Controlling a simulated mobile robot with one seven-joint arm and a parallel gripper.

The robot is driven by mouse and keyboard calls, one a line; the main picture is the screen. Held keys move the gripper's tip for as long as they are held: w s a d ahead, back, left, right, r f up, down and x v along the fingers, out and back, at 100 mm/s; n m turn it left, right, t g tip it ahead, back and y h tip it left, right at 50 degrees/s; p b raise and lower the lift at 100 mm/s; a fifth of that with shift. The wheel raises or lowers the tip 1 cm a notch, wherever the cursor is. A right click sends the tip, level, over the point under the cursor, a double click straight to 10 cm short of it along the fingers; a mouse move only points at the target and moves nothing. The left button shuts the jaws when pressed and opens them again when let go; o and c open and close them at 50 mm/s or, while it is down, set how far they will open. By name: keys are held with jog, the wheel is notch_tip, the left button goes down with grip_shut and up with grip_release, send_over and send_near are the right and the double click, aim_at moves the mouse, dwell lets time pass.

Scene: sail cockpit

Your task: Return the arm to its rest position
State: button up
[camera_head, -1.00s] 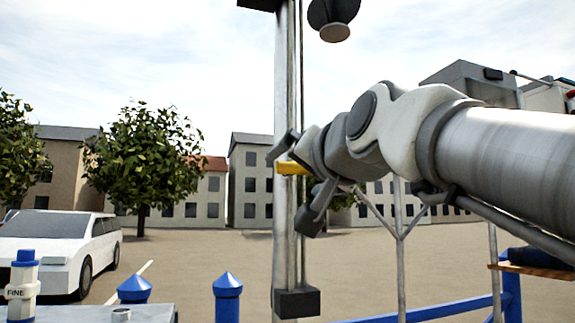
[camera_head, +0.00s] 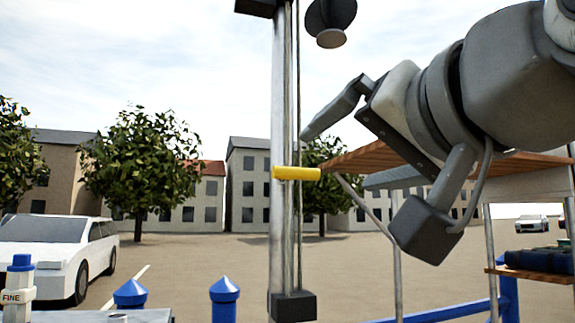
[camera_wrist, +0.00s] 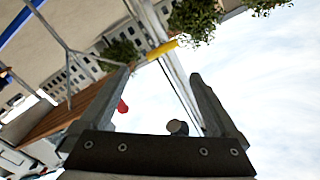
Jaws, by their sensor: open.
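My gripper (camera_head: 340,157) is in the head view, right of the metal post (camera_head: 280,225). Its two fingers are spread, with nothing between them, and point left. In the wrist view my gripper (camera_wrist: 161,73) also shows both fingers apart and empty. A yellow bar (camera_head: 296,173) sticks out at the post, just left of the fingers in the head view. The yellow bar also shows in the wrist view (camera_wrist: 160,50), beyond the fingertips. I cannot tell the exact gap between the gripper and the bar. The rest of my arm fills the upper right of the head view.
A wooden tabletop (camera_head: 365,159) lies behind my gripper, partly hidden by it. A dark round fixture (camera_head: 331,22) hangs at the top. Blue railing (camera_head: 445,309) and blue-capped posts (camera_head: 224,290) stand low in front. A white bottle (camera_head: 18,285) stands at lower left.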

dwell(0.4)
jog(key=w+d+f+n+g+h, duration=0.1)
jog(key=w+f+g, duration=0.15)
jog(key=f, duration=0.85)
jog(key=w+d+f+g+h, duration=0.1)
jog(key=f+g+h, duration=0.15)
jog(key=f, duration=0.75)
jog(key=s+d+f+n+g+h, duration=0.1)
jog(key=s+d+f+g, duration=0.1)
jog(key=f, duration=0.6)
jog(key=s+d+f+n+g, duration=0.1)
jog(key=s+f+g, duration=0.2)
jog(key=f, duration=0.6)
jog(key=s+d+f+n+g+h, duration=0.1)
jog(key=s+d+f+g, duration=0.1)
jog(key=f, duration=0.6)
notch_tip(320, 180, up, 13)
jog(key=p, duration=1.2)
jog(key=shift+a+p, duration=0.2)
jog(key=shift+p, duration=0.1)
jog(key=shift+a+y, duration=0.1)
jog(key=shift+y, duration=0.15)
